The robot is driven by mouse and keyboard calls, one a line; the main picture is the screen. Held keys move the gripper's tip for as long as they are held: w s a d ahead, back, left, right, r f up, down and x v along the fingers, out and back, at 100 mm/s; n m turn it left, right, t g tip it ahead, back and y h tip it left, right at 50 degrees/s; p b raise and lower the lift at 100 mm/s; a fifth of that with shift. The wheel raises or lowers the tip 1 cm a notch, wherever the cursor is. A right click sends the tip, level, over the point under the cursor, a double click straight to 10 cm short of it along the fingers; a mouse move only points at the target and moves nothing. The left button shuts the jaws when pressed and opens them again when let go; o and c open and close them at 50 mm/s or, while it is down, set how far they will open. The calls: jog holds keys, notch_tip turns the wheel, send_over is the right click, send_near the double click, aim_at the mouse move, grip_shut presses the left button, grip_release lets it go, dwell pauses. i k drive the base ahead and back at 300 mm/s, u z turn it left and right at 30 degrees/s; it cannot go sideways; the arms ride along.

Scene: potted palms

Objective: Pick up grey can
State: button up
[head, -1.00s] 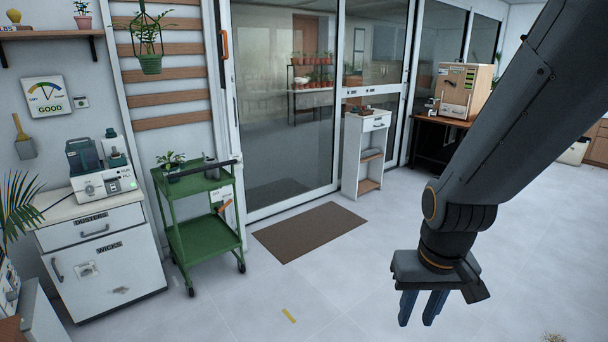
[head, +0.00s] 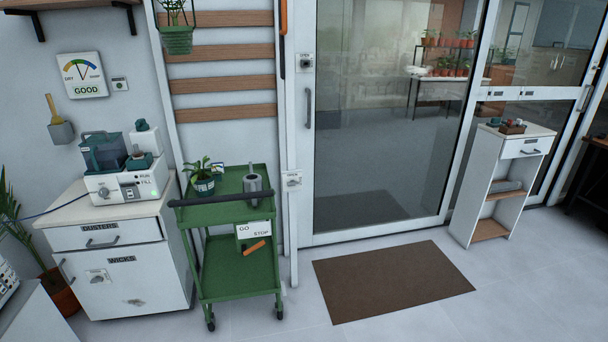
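A small grey can (head: 252,183), which looks like a watering can, stands upright on the top shelf of a green cart (head: 226,206). It is towards the right side of that shelf. A potted plant (head: 203,184) stands to its left on the same shelf. My gripper is not in the head view now, so its state and its distance from the can do not show.
A white cabinet (head: 130,276) with a machine (head: 128,183) on it stands left of the cart. A brown mat (head: 393,281) lies before the glass door (head: 384,125). A white shelf unit (head: 503,185) stands at right. Floor around the mat is clear.

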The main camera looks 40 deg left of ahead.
aim_at(252, 182)
jog(key=u, duration=0.15)
jog(key=i, duration=1.25)
jog(key=u, duration=1.1)
jog(key=i, duration=0.8)
jog(key=u, duration=1.45)
jog(key=i, duration=0.6)
jog(key=u, duration=0.35)
